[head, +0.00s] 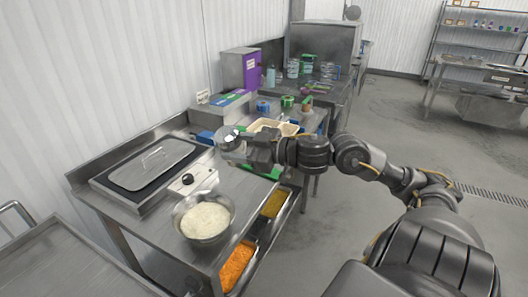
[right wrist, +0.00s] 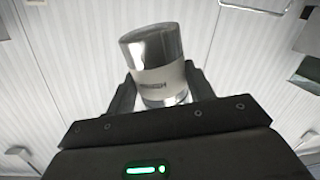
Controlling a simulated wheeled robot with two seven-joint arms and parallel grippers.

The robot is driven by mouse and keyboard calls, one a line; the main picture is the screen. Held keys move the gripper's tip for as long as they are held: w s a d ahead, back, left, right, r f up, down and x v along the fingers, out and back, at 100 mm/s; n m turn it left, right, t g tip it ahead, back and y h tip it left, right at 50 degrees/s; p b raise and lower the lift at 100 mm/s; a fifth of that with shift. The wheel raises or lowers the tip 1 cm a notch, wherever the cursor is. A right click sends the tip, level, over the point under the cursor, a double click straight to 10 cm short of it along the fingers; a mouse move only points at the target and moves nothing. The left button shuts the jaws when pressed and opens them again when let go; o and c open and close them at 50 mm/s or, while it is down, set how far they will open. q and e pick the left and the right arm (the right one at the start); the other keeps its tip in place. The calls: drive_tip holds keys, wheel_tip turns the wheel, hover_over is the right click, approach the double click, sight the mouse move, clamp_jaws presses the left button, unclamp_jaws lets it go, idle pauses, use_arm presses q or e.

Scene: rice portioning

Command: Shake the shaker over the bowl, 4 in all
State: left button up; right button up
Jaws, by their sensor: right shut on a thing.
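The shaker (right wrist: 155,62) is a silver metal cylinder with a pale label band, seen large in the right wrist view. It also shows in the head view (head: 226,137), above the counter and behind the bowl. My right gripper (right wrist: 155,90) is shut on the shaker, with a finger on each side of it. The glass bowl (head: 203,238), holding white rice (head: 205,220), stands on the steel counter near its front. In the head view the shaker is held up and back from the bowl. My left gripper is not in view.
A covered steel warmer (head: 150,162) with a dial takes the left part of the counter (head: 150,222). A pale tray (head: 272,124) and a purple box (head: 241,68) stand farther back.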

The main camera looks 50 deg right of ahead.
sight(221, 149)
drive_tip(key=a, duration=0.1)
drive_tip(key=w+a+n, duration=0.1)
drive_tip(key=a+n+g+y, duration=0.1)
drive_tip(key=a, duration=0.1)
drive_tip(key=shift+w+r+b, duration=0.3)
drive_tip(key=shift+w+b, duration=0.05)
drive_tip(key=shift+w, duration=0.05)
wheel_tip(221, 149, down, 12)
drive_tip(key=w+a+n+g+b, duration=0.1)
drive_tip(key=w+a+n+g, duration=0.1)
drive_tip(key=n, duration=0.4)
drive_tip(key=r+n+h, duration=0.1)
drive_tip(key=n+h, duration=0.1)
drive_tip(key=n, duration=0.1)
drive_tip(key=r+n+t+h+p, duration=0.1)
drive_tip(key=r+n+h, duration=0.1)
drive_tip(key=n, duration=0.2)
drive_tip(key=r+n+t+h, duration=0.1)
drive_tip(key=r+n+h, duration=0.1)
drive_tip(key=n, duration=0.1)
drive_tip(key=shift+s+a+r, duration=0.1)
drive_tip(key=shift+a, duration=0.15)
